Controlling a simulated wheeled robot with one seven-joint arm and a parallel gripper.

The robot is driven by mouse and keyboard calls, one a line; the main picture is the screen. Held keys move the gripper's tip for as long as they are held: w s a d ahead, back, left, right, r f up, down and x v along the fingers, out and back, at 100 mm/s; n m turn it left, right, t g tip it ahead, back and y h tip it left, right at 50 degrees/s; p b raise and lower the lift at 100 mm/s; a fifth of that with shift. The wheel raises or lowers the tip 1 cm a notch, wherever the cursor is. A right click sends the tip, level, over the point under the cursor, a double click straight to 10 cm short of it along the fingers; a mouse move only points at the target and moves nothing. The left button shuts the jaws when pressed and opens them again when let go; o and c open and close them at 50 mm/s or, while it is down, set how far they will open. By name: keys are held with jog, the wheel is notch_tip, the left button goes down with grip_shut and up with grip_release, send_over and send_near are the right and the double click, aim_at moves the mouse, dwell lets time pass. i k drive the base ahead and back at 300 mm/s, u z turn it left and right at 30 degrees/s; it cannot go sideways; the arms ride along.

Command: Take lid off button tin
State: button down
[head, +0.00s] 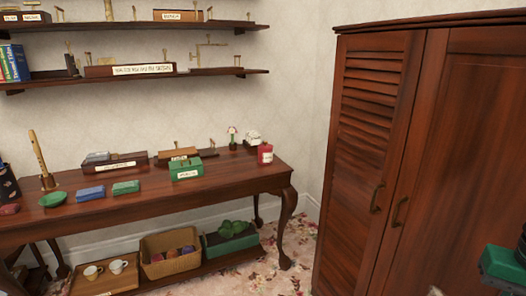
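No tin can be read for certain as the button tin in the head view. A small red container with a pale label (265,154) stands near the table's right end. Both look closed, but where a lid would part from either cannot be made out. My gripper's fingers are not in view.
A basket (169,265) and a tray with cups (105,284) sit below. A tall louvred wardrobe (372,150) stands right. Floor shows between them.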

aim_at(265, 146)
jog(key=u, duration=0.2)
jog(key=i, duration=0.45)
jog(key=u, duration=0.75)
jog(key=i, duration=2.3)
jog(key=z, duration=0.85)
jog(key=i, duration=0.35)
jog(key=z, duration=0.05)
